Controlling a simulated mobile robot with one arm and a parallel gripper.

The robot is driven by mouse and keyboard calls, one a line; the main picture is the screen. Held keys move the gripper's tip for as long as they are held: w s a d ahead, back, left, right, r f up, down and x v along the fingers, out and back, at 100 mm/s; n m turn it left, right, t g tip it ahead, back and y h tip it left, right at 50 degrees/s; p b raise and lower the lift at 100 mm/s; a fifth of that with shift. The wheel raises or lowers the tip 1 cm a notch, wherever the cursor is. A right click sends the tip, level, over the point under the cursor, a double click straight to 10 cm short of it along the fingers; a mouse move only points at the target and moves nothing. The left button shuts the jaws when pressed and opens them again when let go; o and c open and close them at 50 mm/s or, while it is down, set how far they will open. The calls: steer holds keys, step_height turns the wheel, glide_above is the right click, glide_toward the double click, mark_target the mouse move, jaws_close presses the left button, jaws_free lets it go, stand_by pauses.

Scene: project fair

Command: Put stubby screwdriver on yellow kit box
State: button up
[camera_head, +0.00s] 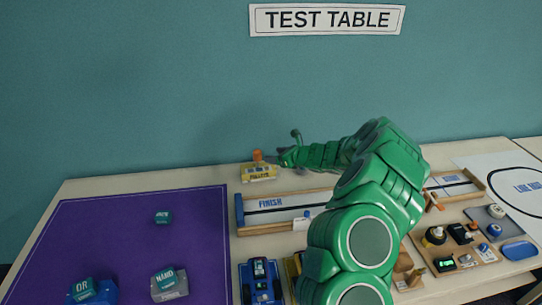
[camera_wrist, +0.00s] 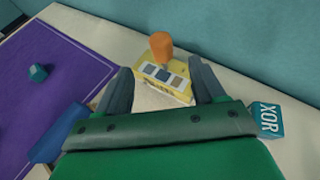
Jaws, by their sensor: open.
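The stubby screwdriver (camera_head: 257,155), with a thick orange handle, is at the yellow kit box (camera_head: 259,173) near the back edge of the table. In the wrist view the screwdriver (camera_wrist: 161,46) appears to stand roughly upright at the far side of the top of the yellow kit box (camera_wrist: 178,92); its lower end is hard to make out. My gripper (camera_head: 283,157) is just right of the screwdriver in the head view. In the wrist view my gripper (camera_wrist: 164,82) is open, with its fingers apart on either side of the box and nothing held between them.
A teal XOR block (camera_wrist: 265,119) lies right of my gripper. A purple mat (camera_head: 140,235) with teal blocks is at left. A wooden track marked FINISH (camera_head: 275,217) lies in front of the box. Boards with electronic parts (camera_head: 465,240) fill the right.

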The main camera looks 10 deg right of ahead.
steer(key=shift+s+d+r, duration=0.15)
steer(key=shift+s+d, duration=0.05)
steer(key=shift+s, duration=0.05)
